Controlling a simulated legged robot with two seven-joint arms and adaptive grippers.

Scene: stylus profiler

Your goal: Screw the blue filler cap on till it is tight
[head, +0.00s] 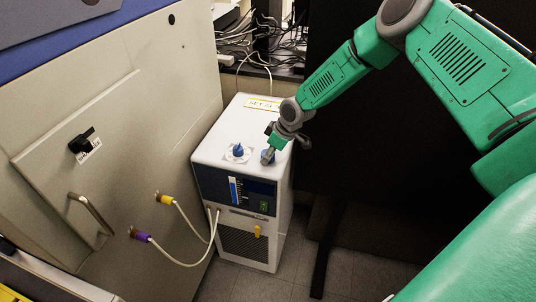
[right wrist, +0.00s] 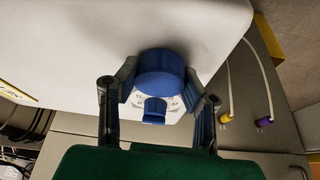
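The blue filler cap (right wrist: 160,72) is a round disc on the white top of the chiller unit (head: 228,120). In the right wrist view it sits between the two fingers of my right gripper (right wrist: 160,82), whose pads appear to touch its opposite sides. In the head view my right gripper (head: 267,156) comes down over the cap's place near the front right corner of the top and mostly hides it. The thread under the cap is hidden, so I cannot tell how far it is screwed down. My left gripper is not in view.
A blue pointed knob (head: 238,150) on a white plate stands close left of the cap. A "SET 21" label (head: 263,104) lies farther back. Hoses with yellow (head: 165,199) and purple (head: 139,234) ends run to the cabinet (head: 120,130) at left. Cables (head: 275,45) lie behind.

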